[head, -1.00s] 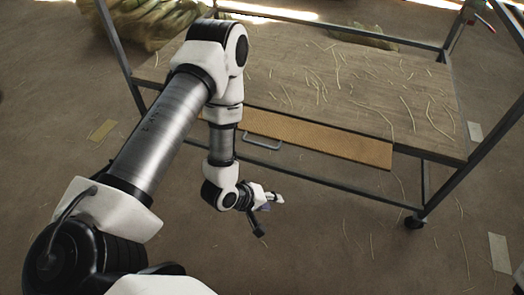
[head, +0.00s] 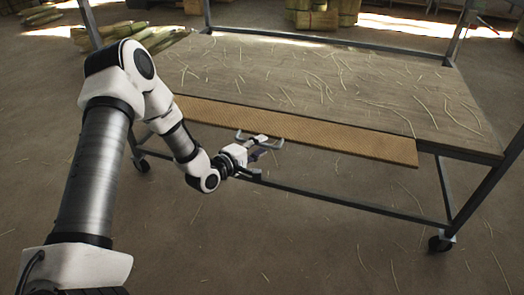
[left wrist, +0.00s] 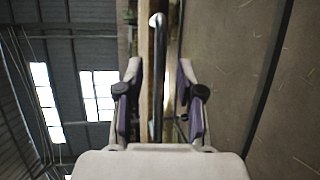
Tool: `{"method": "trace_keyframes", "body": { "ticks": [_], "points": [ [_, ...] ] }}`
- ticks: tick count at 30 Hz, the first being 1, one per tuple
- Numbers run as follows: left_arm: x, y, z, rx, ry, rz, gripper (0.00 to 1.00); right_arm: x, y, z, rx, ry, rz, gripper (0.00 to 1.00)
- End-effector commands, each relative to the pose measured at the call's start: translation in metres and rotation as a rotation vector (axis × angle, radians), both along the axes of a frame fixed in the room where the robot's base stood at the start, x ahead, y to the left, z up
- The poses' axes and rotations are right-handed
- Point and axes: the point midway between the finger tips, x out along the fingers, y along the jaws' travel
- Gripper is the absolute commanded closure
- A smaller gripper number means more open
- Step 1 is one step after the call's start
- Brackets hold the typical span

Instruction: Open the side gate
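The side gate is a long tan panel (head: 350,143) along the near edge of the wheeled cart. A grey metal handle (head: 274,143) sticks out from its near side. My left gripper (head: 260,146) is at the handle in the head view and partly covers it. In the left wrist view, my left gripper (left wrist: 159,95) is open, with one finger on each side of the handle bar (left wrist: 158,75). Gaps show between the bar and both fingers. The panel's edge (left wrist: 144,70) shows just left of the bar. My right gripper is not in view.
The cart's wooden top (head: 330,85) carries scattered straw strands. Dark metal posts and a lower rail (head: 350,205) frame it, and it stands on casters (head: 440,241). Bundles (head: 312,14) lie behind. The floor in front is mostly clear, with loose strands.

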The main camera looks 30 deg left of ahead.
Motion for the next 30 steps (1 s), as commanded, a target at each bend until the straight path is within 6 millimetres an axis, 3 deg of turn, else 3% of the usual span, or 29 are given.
{"method": "trace_keyframes", "body": {
  "ticks": [4,11,14,15,22,30],
  "points": [
    [0.014,-0.003,-0.003,0.001,0.001,0.000,0.63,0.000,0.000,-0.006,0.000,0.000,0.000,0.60],
    [0.016,-0.003,-0.003,-0.002,0.001,0.001,0.63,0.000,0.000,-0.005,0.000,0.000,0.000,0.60],
    [0.015,-0.003,-0.003,-0.001,0.001,0.001,0.98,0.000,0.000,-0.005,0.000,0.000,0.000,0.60],
    [0.015,-0.003,-0.003,-0.001,0.001,0.001,1.00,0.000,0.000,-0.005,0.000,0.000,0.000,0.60],
    [0.016,-0.003,0.002,-0.003,0.009,0.000,1.00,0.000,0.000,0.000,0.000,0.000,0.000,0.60],
    [0.019,-0.002,0.034,-0.025,0.101,0.002,1.00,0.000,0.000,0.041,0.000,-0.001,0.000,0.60]
  ]
}}
